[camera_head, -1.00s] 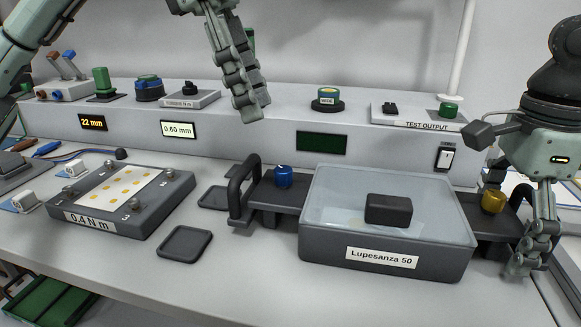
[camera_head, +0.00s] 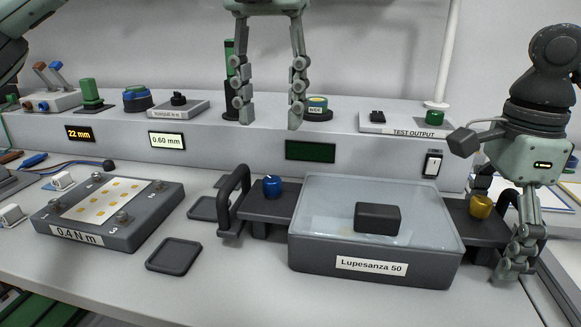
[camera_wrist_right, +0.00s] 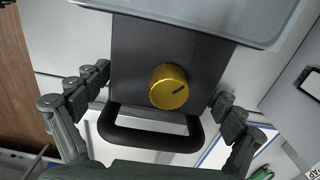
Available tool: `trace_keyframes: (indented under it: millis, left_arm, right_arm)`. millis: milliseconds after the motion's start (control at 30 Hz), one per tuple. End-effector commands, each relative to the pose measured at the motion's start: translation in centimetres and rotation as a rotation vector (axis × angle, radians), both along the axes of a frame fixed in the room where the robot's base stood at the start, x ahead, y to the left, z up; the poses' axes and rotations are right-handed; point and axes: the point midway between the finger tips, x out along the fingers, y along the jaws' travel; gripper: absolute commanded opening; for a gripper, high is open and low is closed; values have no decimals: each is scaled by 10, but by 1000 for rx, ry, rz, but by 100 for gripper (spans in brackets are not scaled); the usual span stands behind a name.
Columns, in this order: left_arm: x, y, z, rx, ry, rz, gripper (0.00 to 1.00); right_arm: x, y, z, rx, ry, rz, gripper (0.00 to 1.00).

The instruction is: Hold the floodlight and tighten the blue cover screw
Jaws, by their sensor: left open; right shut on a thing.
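The floodlight (camera_head: 350,246) is a grey box labelled "Lupesanza 50" with a pale translucent top and a dark block on it. Side plates carry a blue cover screw (camera_head: 272,187) on the left and a yellow one (camera_head: 481,207) on the right; the yellow one also shows in the right wrist view (camera_wrist_right: 169,87). My left gripper (camera_head: 269,119) is open and empty, fingers pointing down, above and behind the blue screw. My right gripper (camera_head: 514,262) is shut on the floodlight's right handle (camera_wrist_right: 150,140), its fingers on either side of the handle and plate.
A grey console (camera_head: 230,150) with displays, knobs and a switch runs behind the floodlight. A "0.4 N m" block (camera_head: 148,222) with several screws stands at left. A small empty tray (camera_head: 174,256) lies between it and the floodlight. The table front is clear.

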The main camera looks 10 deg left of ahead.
Motion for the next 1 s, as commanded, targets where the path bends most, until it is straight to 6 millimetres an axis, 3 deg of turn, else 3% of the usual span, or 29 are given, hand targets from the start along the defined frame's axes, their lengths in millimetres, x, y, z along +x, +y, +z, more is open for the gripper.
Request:
trace_keyframes:
  millis: [200,400,600,867,1000]
  left_arm:
    - [0,1,-47,0,5,-2,43]
    - [0,1,-77,0,1,0,43]
    - [0,0,-89,-1,-1,-1,43]
    - [0,0,-90,-1,-1,-1,43]
    - [0,0,-90,-1,-1,-1,26]
  right_arm:
    - [0,0,0,1,-1,1,67]
    - [0,0,0,1,-1,1,67]
    - [0,0,0,0,-1,1,67]
    - [0,0,0,0,-1,1,67]
    - [0,0,0,0,-1,1,67]
